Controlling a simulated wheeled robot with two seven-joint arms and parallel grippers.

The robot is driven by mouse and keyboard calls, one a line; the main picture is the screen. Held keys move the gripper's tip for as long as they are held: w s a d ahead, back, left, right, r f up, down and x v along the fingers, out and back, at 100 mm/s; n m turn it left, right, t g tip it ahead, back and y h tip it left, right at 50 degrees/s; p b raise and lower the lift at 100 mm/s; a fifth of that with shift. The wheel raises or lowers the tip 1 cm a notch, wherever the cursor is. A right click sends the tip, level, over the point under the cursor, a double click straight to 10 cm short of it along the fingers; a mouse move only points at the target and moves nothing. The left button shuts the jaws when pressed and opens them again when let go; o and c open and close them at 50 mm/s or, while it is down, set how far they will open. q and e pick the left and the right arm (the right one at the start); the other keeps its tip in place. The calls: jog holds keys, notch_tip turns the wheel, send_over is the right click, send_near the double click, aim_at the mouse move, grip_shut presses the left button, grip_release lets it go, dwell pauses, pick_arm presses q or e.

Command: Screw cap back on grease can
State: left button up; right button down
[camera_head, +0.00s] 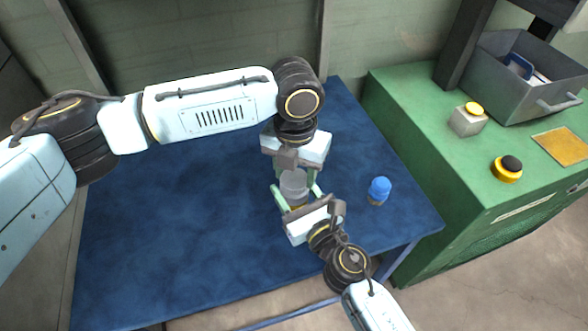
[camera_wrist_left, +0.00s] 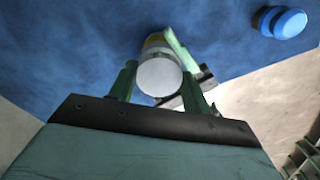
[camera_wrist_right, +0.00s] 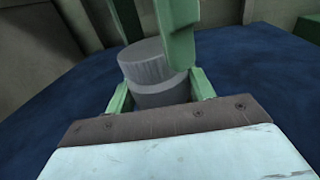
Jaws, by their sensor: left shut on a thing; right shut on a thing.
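The grease can (camera_head: 296,203) has a grey upper body with a yellow band lower down. It stands near the right part of the blue table, and its body shows in the right wrist view (camera_wrist_right: 162,92). My right gripper (camera_head: 298,197) is shut around the can's body from the front. The grey cap (camera_head: 293,178) is at the can's mouth; in the right wrist view (camera_wrist_right: 142,62) it looks slightly offset or tilted. My left gripper (camera_wrist_left: 158,80) is shut on the cap from behind and above. How far the cap is threaded cannot be told.
A bottle with a blue cap (camera_head: 379,190) stands to the right on the blue table (camera_head: 180,230). The table's left side is clear.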

pick_arm(q)
jog(key=m, duration=0.8)
jog(key=shift+s+d+m, duration=0.1)
jog(key=shift+m, duration=0.2)
jog(key=o, duration=0.9)
jog(key=shift+r, duration=2.3)
jog(key=shift+c, duration=0.2)
